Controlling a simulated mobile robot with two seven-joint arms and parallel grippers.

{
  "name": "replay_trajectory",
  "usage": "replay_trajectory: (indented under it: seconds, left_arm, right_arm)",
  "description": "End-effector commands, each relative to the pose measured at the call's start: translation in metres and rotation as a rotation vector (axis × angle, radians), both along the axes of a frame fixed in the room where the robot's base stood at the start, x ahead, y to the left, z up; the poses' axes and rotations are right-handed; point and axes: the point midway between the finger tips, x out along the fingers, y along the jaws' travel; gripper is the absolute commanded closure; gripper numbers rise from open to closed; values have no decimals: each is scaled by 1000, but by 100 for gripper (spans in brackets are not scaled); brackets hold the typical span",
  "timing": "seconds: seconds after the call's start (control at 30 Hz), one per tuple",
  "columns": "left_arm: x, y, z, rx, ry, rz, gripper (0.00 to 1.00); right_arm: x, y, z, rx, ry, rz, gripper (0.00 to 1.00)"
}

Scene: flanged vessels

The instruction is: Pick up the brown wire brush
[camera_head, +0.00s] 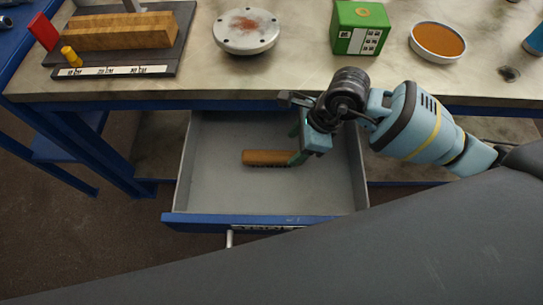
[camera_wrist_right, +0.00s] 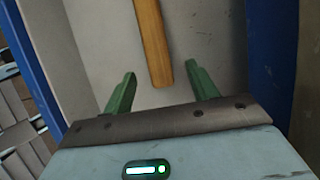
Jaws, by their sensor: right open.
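The brown wire brush (camera_head: 268,158) lies flat in the open drawer (camera_head: 215,200), its long side running left to right in the head view. In the right wrist view, the brush's brown wooden back (camera_wrist_right: 154,45) extends from the top edge down to an end between the fingers. My right gripper (camera_head: 298,150) is over the drawer at the brush's right end. In the right wrist view the right gripper (camera_wrist_right: 162,88) has its two green fingers spread apart, one on each side of the brush, with gaps to both. My left gripper is not in view.
The drawer is otherwise empty and hangs under a workbench (camera_head: 200,75). On the bench stand a wooden block on a dark board (camera_head: 165,60), a round flange (camera_head: 246,32), a green box (camera_head: 359,28) and a bowl of orange material (camera_head: 437,40). Drawer walls surround the brush.

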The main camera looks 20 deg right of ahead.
Motion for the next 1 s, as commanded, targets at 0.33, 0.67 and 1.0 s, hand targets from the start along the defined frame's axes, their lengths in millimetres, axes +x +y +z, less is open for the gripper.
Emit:
replay_trajectory:
  seconds: [0.33,0.67,1.0]
  left_arm:
    - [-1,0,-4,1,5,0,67]
    - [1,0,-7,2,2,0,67]
    - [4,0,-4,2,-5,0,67]
  right_arm:
    - [-1,7,-20,2,1,1,42]
    - [2,17,-50,1,-1,1,42]
    - [1,17,-49,2,-2,1,68]
